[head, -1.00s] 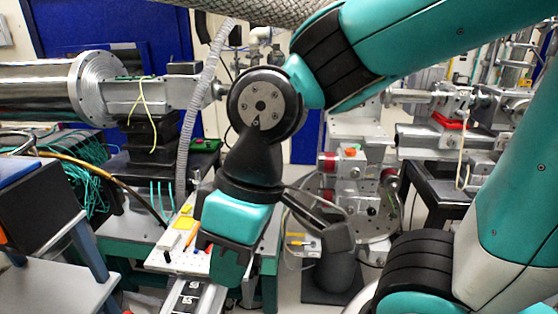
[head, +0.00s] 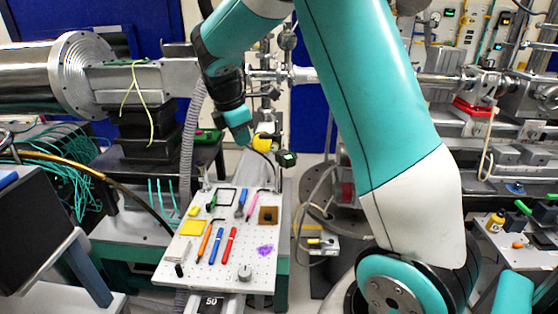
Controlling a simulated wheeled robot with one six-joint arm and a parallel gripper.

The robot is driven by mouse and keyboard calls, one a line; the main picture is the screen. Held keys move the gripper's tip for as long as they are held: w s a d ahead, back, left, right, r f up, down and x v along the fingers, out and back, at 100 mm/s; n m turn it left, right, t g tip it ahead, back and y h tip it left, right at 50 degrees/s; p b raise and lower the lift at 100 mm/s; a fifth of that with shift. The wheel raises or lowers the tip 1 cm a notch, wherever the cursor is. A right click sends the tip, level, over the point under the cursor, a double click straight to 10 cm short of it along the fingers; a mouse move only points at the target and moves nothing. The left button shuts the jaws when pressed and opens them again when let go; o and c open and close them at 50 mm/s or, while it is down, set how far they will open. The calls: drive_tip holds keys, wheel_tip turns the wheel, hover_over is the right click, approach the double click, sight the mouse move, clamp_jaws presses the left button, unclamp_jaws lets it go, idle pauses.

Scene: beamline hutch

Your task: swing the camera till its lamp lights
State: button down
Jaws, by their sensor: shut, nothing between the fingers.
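My gripper (head: 244,138) is at the upper middle, past the far edge of the perforated board, pointing down and right. It is shut with nothing in it. A round yellow piece (head: 263,143) is right at its fingertips; I cannot tell whether they touch. Just right of that is a small dark box (head: 286,159) with a green patch on its face, at the end of a dark curved stalk. It looks like the camera, but it is too small to be sure. I cannot tell whether the green patch is a lit lamp.
The white perforated board (head: 205,272) below holds several pens, a yellow square (head: 193,228), a brown block (head: 268,215) and a grey knob (head: 245,272). A steel cylinder (head: 40,80) is at left. A grey corrugated hose (head: 188,150) hangs beside the board.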

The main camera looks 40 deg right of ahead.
sight(284, 156)
drive_tip(key=d+f+n+g+h+p, duration=0.1)
drive_tip(key=d+f+p, duration=0.2)
drive_tip(key=d+f, duration=0.8)
drive_tip(key=shift+w+d+f+n, duration=0.25)
drive_tip(key=shift+d+f+n, duration=0.1)
drive_tip(key=shift+d, duration=1.05)
drive_tip(key=shift+s+d+r+p, duration=0.15)
drive_tip(key=shift+s+d+p, duration=0.05)
drive_tip(key=shift+d+p, duration=0.3)
drive_tip(key=shift+d, duration=0.1)
